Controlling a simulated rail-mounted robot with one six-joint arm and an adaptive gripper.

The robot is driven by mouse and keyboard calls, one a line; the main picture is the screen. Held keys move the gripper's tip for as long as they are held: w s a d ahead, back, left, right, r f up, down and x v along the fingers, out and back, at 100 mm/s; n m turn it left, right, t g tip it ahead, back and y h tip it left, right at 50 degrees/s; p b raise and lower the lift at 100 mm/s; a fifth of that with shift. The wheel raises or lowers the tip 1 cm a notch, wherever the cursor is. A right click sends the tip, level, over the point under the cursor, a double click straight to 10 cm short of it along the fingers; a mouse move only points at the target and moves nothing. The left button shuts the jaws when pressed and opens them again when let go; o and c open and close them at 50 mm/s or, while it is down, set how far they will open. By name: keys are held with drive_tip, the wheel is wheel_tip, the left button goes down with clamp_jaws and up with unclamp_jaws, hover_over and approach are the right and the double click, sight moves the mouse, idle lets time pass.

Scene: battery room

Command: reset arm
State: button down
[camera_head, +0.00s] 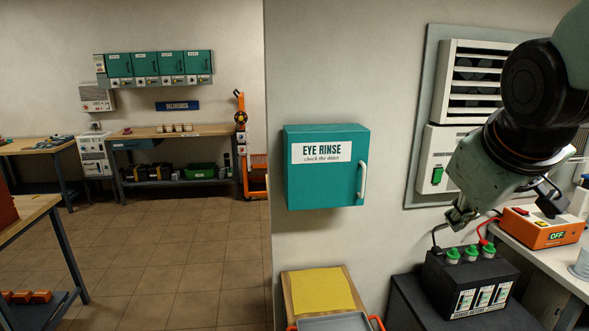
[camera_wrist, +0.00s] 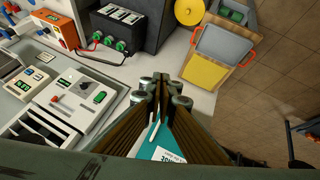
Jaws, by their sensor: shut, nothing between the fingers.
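My gripper (camera_wrist: 160,82) is shut and empty in the wrist view, its two fingers meeting in the middle of the picture. In the head view my arm comes in from the upper right, and the gripper (camera_head: 455,218) hangs near the wall, just above and behind the battery as pictured. The black battery (camera_head: 470,285) has several green caps on top, with a black and a red cable at its terminals. It also shows at the top of the wrist view (camera_wrist: 125,28).
A teal eye rinse cabinet (camera_head: 326,182) hangs on the wall. An orange charger (camera_head: 540,228) reading OFF stands on the right bench. A grey tray (camera_wrist: 222,45) and a yellow pad (camera_wrist: 205,72) lie below the cabinet. Open tiled floor (camera_head: 170,270) lies at the left.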

drive_tip(key=s+a+f+m+g+y, duration=0.1)
drive_tip(key=s+a, duration=0.4)
drive_tip(key=s, duration=0.7)
drive_tip(key=s+a+f+m+g+y, duration=0.1)
drive_tip(key=s+a, duration=0.4)
drive_tip(key=s, duration=0.7)
drive_tip(key=shift+s+f+m+g, duration=0.25)
drive_tip(key=shift+f+m+g, duration=0.45)
drive_tip(key=shift+f+m, duration=0.1)
